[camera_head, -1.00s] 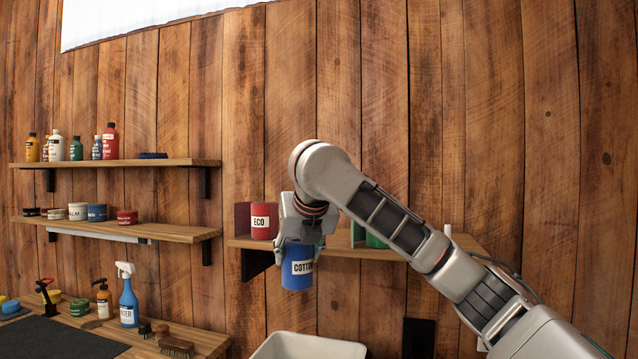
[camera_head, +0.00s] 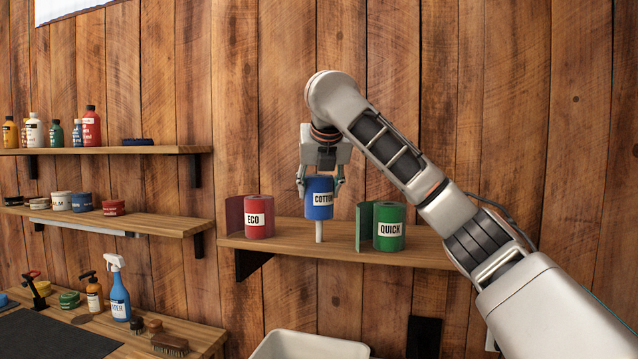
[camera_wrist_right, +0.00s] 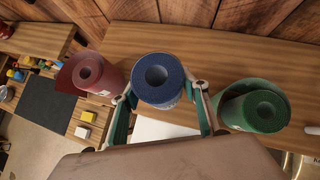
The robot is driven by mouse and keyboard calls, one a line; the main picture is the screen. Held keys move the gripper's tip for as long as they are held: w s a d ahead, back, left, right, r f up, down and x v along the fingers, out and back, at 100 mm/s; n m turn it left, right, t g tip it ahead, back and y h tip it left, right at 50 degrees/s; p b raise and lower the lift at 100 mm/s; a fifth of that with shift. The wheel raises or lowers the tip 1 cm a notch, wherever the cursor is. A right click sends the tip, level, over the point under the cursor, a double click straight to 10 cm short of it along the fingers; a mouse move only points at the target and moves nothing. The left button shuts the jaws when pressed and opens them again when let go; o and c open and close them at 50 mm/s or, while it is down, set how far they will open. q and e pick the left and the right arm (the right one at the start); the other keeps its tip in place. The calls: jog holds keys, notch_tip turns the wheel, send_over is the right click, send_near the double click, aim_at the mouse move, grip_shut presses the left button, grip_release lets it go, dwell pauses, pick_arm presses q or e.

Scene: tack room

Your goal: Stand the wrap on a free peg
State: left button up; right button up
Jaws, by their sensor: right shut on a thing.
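My right gripper (camera_head: 320,187) is shut on the blue wrap (camera_head: 319,205), labelled COTTON, and holds it upright. In the head view the wrap is over a white peg (camera_head: 319,232) on the right-hand shelf, with the lower part of the peg showing below it. I cannot tell whether the peg's top is inside the wrap. In the wrist view the blue wrap (camera_wrist_right: 158,79) sits between the two fingers, its core hole facing up. My left gripper is not in view.
A red wrap (camera_head: 259,219) labelled ECO stands left on the shelf (camera_head: 290,243). A green wrap (camera_head: 389,228) labelled QUICK stands right. A white bin (camera_head: 308,347) is below. Shelves with bottles and tins are at left.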

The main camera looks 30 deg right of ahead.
aim_at(320, 212)
jog(key=shift+f, duration=2.3)
jog(key=shift+s+f, duration=0.1)
jog(key=shift+f, duration=0.5)
jog(key=o, duration=0.9)
jog(key=shift+c, duration=0.2)
jog(key=shift+v, duration=5.45)
jog(key=shift+s+a+f, duration=0.1)
